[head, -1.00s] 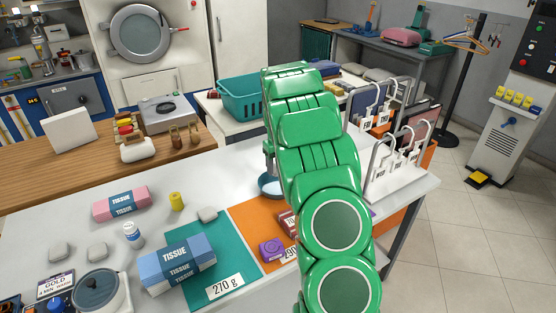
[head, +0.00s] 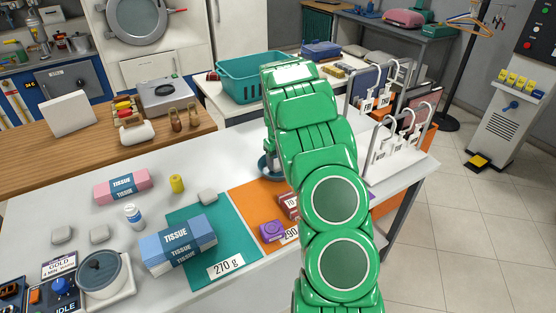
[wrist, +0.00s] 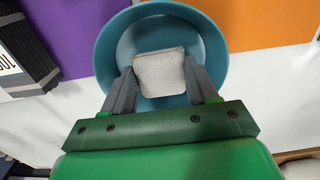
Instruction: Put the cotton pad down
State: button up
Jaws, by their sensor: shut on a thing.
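In the wrist view my gripper (wrist: 162,82) is shut on a pale grey, square cotton pad (wrist: 160,72), one finger at each side. The pad is over or inside a round blue bowl (wrist: 103,58); I cannot tell whether it touches the bottom. In the head view the blue bowl (head: 265,168) shows only in part beside my green arm, and my gripper is mostly hidden behind the arm. Similar pale pads lie on the white table: one (head: 208,196) on the teal mat's edge and two at the left (head: 62,235) (head: 99,234).
The teal mat (head: 192,221) and orange mat (head: 243,203) lie side by side on the white table.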

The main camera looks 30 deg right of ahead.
aim_at(278, 163)
jog(key=o, duration=1.1)
jog(key=shift+r, duration=3.5)
